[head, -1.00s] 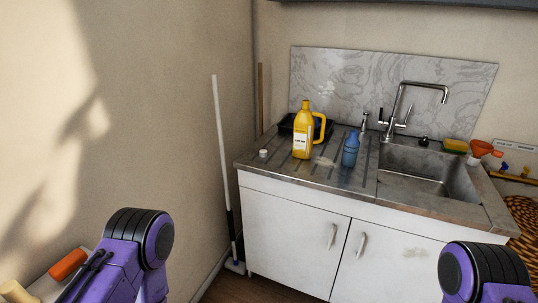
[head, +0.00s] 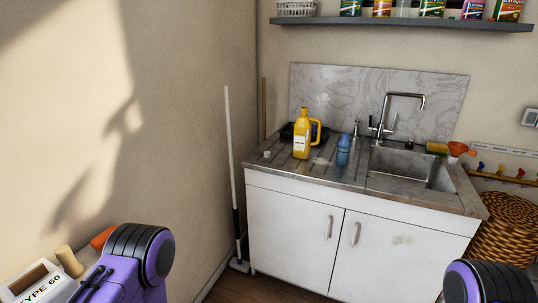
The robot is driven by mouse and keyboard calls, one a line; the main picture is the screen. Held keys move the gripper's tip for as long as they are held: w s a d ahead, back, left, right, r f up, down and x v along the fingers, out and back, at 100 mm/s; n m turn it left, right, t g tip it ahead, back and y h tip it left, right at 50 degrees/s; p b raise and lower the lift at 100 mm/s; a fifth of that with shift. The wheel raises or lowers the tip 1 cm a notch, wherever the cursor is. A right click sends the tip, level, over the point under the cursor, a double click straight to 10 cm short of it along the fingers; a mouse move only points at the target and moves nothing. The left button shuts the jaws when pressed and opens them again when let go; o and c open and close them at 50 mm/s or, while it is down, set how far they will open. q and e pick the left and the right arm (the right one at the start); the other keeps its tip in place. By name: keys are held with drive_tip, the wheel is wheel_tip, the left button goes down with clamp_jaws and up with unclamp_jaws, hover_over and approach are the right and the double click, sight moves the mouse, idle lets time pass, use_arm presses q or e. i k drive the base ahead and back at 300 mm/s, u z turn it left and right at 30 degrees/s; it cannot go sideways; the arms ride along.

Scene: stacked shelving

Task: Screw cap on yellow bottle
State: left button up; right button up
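A yellow bottle (head: 302,136) with a handle and a white label stands upright on the ridged drainboard left of the sink. A small white cap (head: 267,155) lies on the drainboard near its left front corner, apart from the bottle. The bottle's mouth is too small to make out clearly. Only purple and black links of my two arms show, at the bottom left and bottom right. Both of my grippers are out of view.
A blue bottle (head: 343,150) stands right of the yellow one, before the sink (head: 411,169) and tap. A dark tray (head: 289,131) sits behind. A mop (head: 233,180) leans left of the white cabinet (head: 290,230). A wicker basket (head: 505,226) stands at right. A shelf (head: 400,23) hangs above.

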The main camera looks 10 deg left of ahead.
sight(303, 128)
drive_tip(key=z, duration=0.25)
drive_tip(key=i, duration=1.2)
drive_tip(key=z, duration=0.1)
